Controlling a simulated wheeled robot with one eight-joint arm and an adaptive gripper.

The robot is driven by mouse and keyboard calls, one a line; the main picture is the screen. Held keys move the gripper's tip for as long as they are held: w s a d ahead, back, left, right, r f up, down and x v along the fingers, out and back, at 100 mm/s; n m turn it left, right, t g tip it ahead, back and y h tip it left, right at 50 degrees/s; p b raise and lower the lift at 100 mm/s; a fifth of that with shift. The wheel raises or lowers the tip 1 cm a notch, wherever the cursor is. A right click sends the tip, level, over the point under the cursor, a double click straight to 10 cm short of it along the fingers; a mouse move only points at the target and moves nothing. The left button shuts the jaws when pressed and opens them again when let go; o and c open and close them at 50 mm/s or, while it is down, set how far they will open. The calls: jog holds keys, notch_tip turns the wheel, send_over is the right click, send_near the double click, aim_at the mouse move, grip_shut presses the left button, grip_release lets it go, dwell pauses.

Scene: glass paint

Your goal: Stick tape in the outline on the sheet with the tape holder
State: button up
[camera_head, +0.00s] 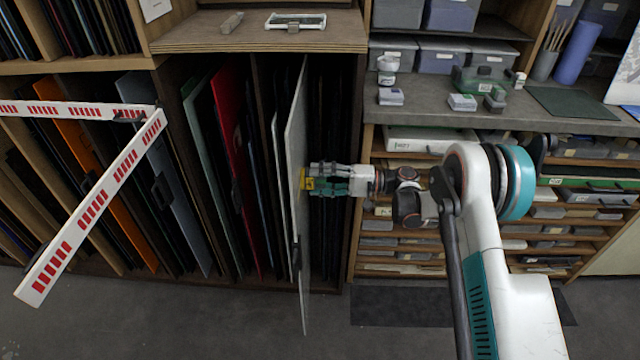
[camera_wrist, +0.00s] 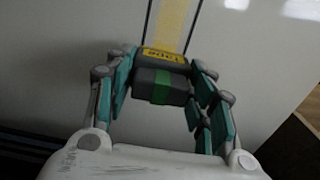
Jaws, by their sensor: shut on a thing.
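My gripper (camera_head: 322,180) is shut on the tape holder, a dark block with a green band and a yellow label; it shows between the fingers in the wrist view (camera_wrist: 160,87). In the head view only the yellow end of the tape holder (camera_head: 303,179) shows clearly, at the face of the sheet. The pale sheet (camera_head: 296,135) stands upright and nearly edge-on in the rack; its face fills much of the wrist view (camera_wrist: 70,60). A yellowish strip (camera_wrist: 173,22) runs up from the holder between two dark outline lines. The holder's front hides the strip's lower end.
A slotted rack holds several upright panels, including a red one (camera_head: 230,130), left of the sheet. A red-and-white barrier arm (camera_head: 100,190) crosses the left. Drawers and a counter (camera_head: 420,120) with small boxes stand right. The grey floor (camera_head: 200,320) in front is clear.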

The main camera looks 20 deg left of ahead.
jog(key=shift+s+d, duration=0.35)
jog(key=shift+s, duration=1.1)
jog(key=shift+s+d, duration=0.35)
jog(key=shift+s, duration=1.05)
jog(key=shift+s+d, duration=0.35)
jog(key=shift+s, duration=1.1)
jog(key=shift+d, duration=0.15)
jog(key=shift+v, duration=2.9)
jog(key=shift+d, duration=0.1)
jog(key=shift+v, duration=1.4)
jog(key=shift+w, duration=0.1)
